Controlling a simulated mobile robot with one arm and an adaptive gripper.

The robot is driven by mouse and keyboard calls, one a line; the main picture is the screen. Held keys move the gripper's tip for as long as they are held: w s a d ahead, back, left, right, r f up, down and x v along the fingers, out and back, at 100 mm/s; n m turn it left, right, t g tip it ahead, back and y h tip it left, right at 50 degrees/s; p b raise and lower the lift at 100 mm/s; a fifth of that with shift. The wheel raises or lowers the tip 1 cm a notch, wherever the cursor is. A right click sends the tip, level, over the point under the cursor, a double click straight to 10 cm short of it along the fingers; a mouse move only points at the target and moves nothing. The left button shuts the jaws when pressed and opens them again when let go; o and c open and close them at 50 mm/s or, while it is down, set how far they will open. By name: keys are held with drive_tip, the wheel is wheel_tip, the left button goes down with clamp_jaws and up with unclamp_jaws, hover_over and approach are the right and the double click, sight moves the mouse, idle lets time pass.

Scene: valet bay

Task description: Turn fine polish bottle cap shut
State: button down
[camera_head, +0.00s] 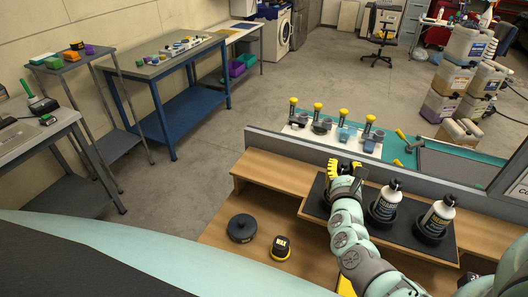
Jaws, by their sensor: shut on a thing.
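My gripper (343,168) is above the left end of a black tray (408,196), its yellow fingers pointing away from me. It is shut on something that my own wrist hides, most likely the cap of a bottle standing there. Two white bottles with black labels and dark caps stand upright in round black holders on the tray: a middle bottle (385,203) and a right bottle (438,216). Their labels are too small to read, so I cannot tell which holds fine polish. My arm covers the left place of the tray.
A round black pad (241,228) and a black and yellow puck (282,247) lie on the wooden bench (217,237). Several yellow-topped tools (317,114) stand behind a grey ledge (300,150). Stacked jugs (455,78) stand far right.

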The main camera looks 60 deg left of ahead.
drive_tip(key=c, duration=0.6)
unclamp_jaws()
drive_tip(key=v, duration=1.2)
